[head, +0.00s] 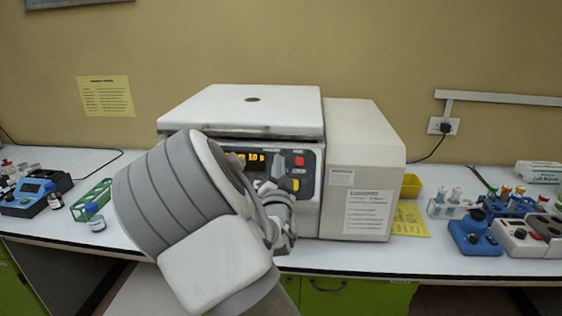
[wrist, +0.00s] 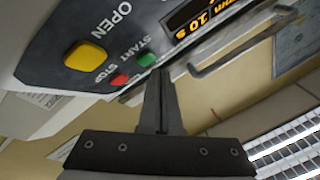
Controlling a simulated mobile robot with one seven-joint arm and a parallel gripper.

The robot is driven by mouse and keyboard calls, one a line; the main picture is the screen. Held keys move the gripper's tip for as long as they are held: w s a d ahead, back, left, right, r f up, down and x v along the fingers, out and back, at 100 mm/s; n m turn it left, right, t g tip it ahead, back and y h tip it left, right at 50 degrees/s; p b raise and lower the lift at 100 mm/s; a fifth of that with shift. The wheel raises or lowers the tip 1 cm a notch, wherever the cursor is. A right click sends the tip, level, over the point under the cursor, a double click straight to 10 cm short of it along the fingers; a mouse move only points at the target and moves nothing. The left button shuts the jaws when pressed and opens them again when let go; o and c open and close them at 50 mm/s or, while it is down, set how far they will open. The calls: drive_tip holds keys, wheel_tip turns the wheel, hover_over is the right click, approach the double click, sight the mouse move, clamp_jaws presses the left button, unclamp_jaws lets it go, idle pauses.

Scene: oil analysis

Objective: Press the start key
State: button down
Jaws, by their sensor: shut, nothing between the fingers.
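The start key is a small green button (wrist: 147,59) beside the word START on the centrifuge's control panel, seen in the wrist view. The red stop key (wrist: 119,80) is next to it and also shows in the head view (head: 299,161). My gripper (wrist: 160,73) is shut and empty, its fingertips close beside the green key; I cannot tell whether they touch it. In the head view my gripper (head: 278,165) is in front of the panel, and the green key is hidden behind it.
The yellow open key (wrist: 86,57) is on the same panel, near a lit display (wrist: 196,20). The centrifuge (head: 245,108) has its lid down on the white bench. A green rack (head: 92,200) stands left, and a blue device (head: 474,237) right.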

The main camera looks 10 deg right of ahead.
drive_tip(key=shift+w+d+f+b, duration=0.2)
drive_tip(key=shift+w+f+b, duration=0.35)
drive_tip(key=shift+b, duration=0.7)
idle(0.5)
drive_tip(key=shift+r, duration=0.2)
drive_tip(key=shift+s+a+r, duration=0.2)
drive_tip(key=shift+s+r, duration=0.15)
drive_tip(key=shift+s, duration=0.2)
drive_tip(key=s+r, duration=0.1)
drive_tip(key=s+a+p, duration=0.1)
drive_tip(key=s+r, duration=0.1)
drive_tip(key=s, duration=0.1)
drive_tip(key=shift+a+r, duration=0.15)
drive_tip(key=shift+r, duration=0.2)
idle(0.7)
